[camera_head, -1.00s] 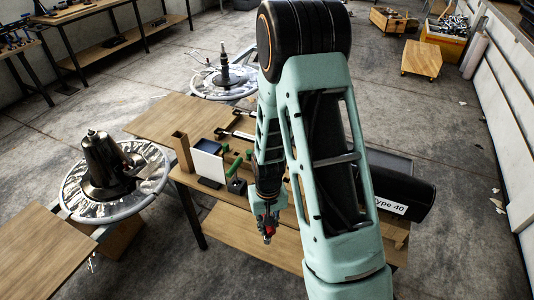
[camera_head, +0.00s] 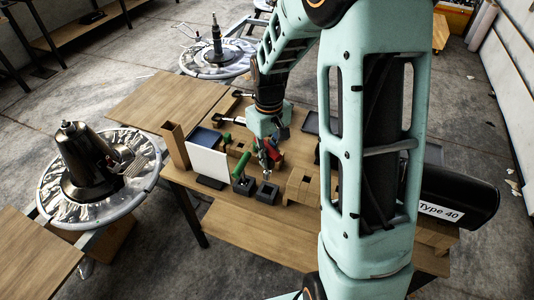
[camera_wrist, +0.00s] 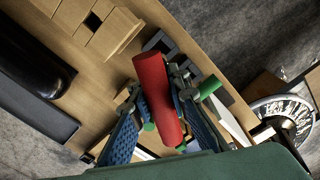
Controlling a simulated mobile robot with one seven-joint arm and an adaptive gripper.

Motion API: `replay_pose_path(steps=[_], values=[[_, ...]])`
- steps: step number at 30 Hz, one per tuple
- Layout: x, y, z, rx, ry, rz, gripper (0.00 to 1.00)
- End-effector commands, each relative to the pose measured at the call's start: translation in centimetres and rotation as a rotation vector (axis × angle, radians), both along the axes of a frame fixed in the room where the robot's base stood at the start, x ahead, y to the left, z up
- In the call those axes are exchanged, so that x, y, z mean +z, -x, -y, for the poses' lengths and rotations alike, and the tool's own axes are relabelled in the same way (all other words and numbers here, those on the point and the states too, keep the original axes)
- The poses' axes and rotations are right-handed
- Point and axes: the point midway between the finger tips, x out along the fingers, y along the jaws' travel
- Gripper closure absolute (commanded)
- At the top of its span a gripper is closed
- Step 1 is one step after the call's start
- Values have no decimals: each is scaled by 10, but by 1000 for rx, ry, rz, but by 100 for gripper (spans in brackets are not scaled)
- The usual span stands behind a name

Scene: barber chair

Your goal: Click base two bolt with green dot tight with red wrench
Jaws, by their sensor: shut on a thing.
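My gripper (camera_head: 268,150) is above the middle of the wooden table, pointing down. It is shut on the red wrench (camera_wrist: 160,100), whose thick red handle lies between the blue finger pads in the wrist view. The wrench also shows as a small red patch in the head view (camera_head: 272,148); its working end is not clear. One round base with a silver disc and dark column (camera_head: 88,165) stands at the left. Another such base (camera_head: 217,48) stands behind the table. I cannot tell which is base two. No green dot on a bolt can be made out.
The table (camera_head: 235,235) holds two black holders (camera_head: 267,193), a green-handled tool (camera_head: 241,163), a white panel (camera_head: 208,165) and wooden blocks (camera_head: 302,186). A black cylinder marked "Type 40" (camera_head: 465,195) is at the right.

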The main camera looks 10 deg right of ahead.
Motion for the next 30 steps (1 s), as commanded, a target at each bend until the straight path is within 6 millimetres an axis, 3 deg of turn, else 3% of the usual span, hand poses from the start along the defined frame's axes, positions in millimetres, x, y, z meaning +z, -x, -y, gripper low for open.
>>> replay_pose_path(steps=[10, 30], values=[[1, 1, 1, -2, 0, 3, 100], [-41, 1, 1, -2, -1, 2, 100]])
